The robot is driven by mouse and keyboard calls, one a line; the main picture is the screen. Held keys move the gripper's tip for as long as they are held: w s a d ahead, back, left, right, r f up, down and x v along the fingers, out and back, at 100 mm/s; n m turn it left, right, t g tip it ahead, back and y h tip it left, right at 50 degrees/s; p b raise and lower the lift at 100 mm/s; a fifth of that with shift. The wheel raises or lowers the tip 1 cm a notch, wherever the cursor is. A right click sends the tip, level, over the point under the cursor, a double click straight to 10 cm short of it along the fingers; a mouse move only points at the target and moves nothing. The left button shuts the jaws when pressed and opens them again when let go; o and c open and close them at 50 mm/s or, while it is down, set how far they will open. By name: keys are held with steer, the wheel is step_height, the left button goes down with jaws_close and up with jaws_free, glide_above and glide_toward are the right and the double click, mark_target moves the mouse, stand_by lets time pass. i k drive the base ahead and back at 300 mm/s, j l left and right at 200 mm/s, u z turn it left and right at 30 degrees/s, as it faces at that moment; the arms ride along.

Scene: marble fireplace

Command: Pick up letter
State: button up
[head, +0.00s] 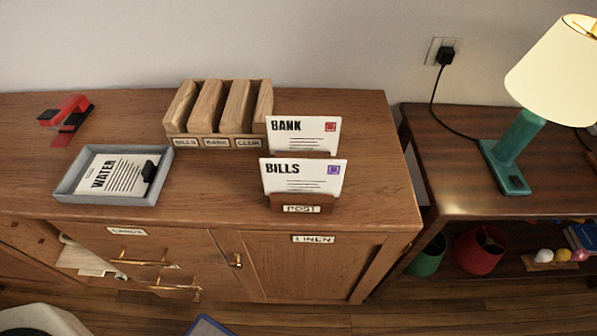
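Two white letters stand upright in a wooden holder labelled POST (300,208) near the right end of the wooden cabinet. The rear letter reads BANK (305,133) and has a red stamp. The front letter reads BILLS (302,178) and has a purple stamp; it stands in front of the rear one. A third paper reading WATER (112,174) lies in a grey tray (68,186) at the left, with a black clip-like piece on its right edge. My gripper is not in view.
A wooden sorter (217,128) with labelled slots stands behind, against the wall side. A red stapler (66,118) lies at the far left. A lamp (520,135) stands on the lower table at right. The cabinet top between tray and POST holder is clear.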

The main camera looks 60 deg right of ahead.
mark_target(321, 177)
steer(key=k+l, duration=0.35)
steer(key=k, duration=0.2)
steer(key=k+l, duration=0.35)
steer(key=k, duration=0.25)
steer(key=z, duration=0.05)
